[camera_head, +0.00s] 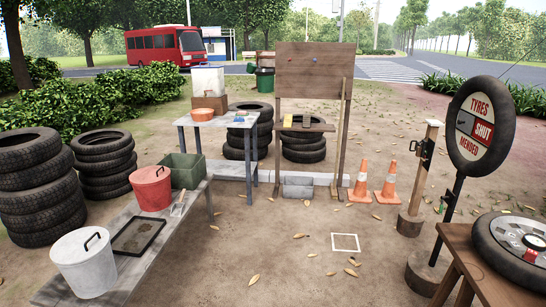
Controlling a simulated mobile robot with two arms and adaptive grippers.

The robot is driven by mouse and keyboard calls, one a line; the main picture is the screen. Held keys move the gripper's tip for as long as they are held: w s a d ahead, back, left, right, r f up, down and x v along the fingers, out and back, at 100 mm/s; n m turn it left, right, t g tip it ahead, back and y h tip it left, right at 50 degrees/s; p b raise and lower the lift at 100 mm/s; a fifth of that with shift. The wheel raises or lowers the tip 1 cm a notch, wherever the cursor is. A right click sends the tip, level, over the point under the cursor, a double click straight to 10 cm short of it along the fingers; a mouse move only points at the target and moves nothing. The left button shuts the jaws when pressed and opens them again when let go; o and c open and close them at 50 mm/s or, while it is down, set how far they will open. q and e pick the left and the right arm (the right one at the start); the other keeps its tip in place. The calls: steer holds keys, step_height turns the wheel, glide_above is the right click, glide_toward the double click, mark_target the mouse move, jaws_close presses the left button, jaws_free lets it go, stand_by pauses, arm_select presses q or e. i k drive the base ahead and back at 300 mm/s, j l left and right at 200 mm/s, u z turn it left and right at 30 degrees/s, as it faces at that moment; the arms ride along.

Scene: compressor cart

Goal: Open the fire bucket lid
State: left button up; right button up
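A red bucket (152,195), which I take to be the fire bucket, stands on the long grey bench at the left. None of my grippers shows in the head view.
The grey bench (165,245) also holds a white lidded bucket (86,265), a dark framed tray (138,236) and a green crate (182,170). Stacked tyres (40,190) stand left. A wooden table (480,270) with a wheel is right. Open ground lies in the middle.

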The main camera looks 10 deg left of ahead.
mark_target(155, 174)
steer(key=i+u, duration=0.15)
steer(key=i, duration=0.55)
steer(key=i+l+u, duration=0.15)
steer(key=i, duration=0.5)
steer(key=i+l+u, duration=0.15)
steer(key=i, duration=0.5)
steer(key=i+u, duration=0.45)
steer(key=i+l+u, duration=0.1)
steer(key=u, duration=0.35)
steer(key=i+l+u, duration=0.25)
steer(key=i+u, duration=0.15)
steer(key=i+l+u, duration=0.25)
steer(key=u, duration=0.2)
steer(key=i+l+u, duration=0.2)
steer(key=l+u, duration=0.25)
